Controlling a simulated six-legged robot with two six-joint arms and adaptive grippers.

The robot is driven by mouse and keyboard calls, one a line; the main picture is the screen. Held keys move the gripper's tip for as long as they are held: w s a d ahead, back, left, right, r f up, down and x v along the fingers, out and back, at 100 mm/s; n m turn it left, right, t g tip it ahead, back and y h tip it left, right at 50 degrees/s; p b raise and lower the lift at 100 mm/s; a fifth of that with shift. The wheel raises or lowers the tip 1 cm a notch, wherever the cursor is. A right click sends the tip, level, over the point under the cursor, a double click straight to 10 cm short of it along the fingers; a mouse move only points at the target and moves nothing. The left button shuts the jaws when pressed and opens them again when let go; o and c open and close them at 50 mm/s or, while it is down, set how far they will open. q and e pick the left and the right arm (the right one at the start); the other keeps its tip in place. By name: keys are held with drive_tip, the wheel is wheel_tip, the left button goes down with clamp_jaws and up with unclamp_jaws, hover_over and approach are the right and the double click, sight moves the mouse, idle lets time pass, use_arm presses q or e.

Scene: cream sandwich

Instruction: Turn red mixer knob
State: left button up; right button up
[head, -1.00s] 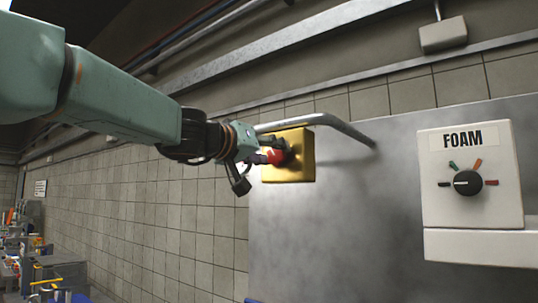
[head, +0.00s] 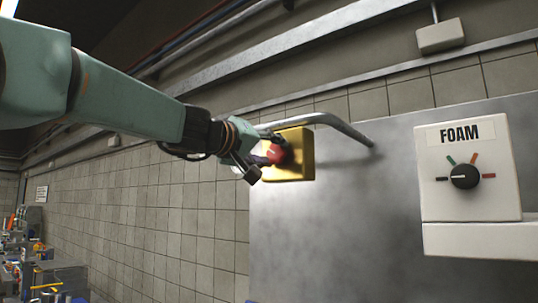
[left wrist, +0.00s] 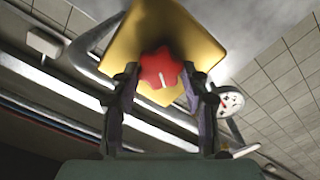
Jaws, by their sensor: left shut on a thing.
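The red mixer knob (head: 276,153) sits on the front of a yellow box (head: 300,160) on the metal wall panel. My left gripper (head: 262,158) reaches it from the left and is shut on the knob. In the left wrist view the red knob (left wrist: 160,68) lies between the two dark fingertips (left wrist: 160,78), with a short white mark on its face. The yellow box (left wrist: 160,28) looks tilted behind it there. In the head view the fingers hide part of the knob. My right gripper is in neither view.
A bent metal pipe (head: 340,125) runs over and beside the yellow box. A white FOAM panel (head: 440,200) with a black dial (head: 464,177) is to the right. A cluttered work area (head: 45,270) lies at the lower left.

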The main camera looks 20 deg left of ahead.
use_arm(q)
drive_tip(key=shift+w+d+f, duration=0.1)
drive_tip(key=shift+d+f, duration=0.05)
drive_tip(key=shift+f, duration=0.25)
drive_tip(key=o, duration=1.2)
drive_tip(key=shift+w+d+r, duration=0.1)
drive_tip(key=shift+d+r, duration=0.05)
drive_tip(key=shift+c, duration=0.2)
drive_tip(key=shift+a+r, duration=0.1)
drive_tip(key=shift+a, duration=0.15)
drive_tip(key=shift+r, duration=0.15)
wheel_tip(320, 180, up, 9)
drive_tip(key=shift+r, duration=0.2)
drive_tip(key=shift+s+d+r, duration=0.15)
drive_tip(key=shift+s, duration=0.05)
